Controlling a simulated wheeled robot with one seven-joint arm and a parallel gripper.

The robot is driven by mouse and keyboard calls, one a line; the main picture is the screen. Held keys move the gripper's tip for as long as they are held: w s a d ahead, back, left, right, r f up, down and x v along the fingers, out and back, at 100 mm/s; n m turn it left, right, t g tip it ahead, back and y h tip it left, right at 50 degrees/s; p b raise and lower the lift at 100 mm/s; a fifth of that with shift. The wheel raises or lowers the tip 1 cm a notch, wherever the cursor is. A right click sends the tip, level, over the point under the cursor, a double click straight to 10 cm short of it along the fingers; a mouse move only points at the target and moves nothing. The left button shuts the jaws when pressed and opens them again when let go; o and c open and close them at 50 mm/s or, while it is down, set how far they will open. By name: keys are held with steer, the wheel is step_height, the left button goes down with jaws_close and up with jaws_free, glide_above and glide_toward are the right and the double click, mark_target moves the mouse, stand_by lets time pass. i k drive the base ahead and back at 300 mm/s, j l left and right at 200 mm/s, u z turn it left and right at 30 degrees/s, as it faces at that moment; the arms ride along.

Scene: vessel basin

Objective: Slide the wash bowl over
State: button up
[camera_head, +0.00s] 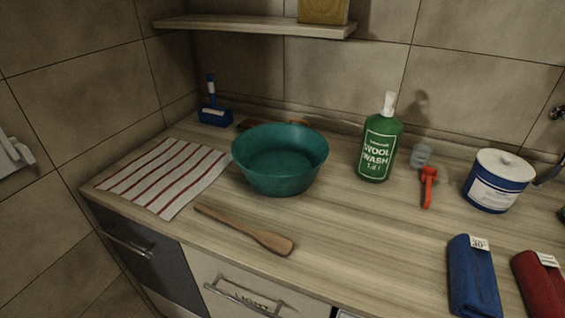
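The wash bowl (279,183) is a round teal-green basin. It stands upright on the wooden countertop (340,225), left of the middle of the view, and looks empty. Its left side is close to the striped cloth (166,176); I cannot tell whether they touch. My gripper is not in view.
A wooden spatula (246,229) lies in front of the bowl. A green wool wash bottle (380,147) stands to its right, then a red tool (428,187) and a blue-white tub (497,182). Folded blue (473,278) and red cloths lie front right. A shelf (255,25) hangs above.

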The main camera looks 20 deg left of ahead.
mark_target(277, 160)
steer(key=u, duration=1.55)
steer(key=i+j+u, duration=0.15)
steer(key=i, duration=0.45)
steer(key=k+u, duration=0.15)
steer(key=i+z, duration=0.2)
steer(key=k+l, duration=0.05)
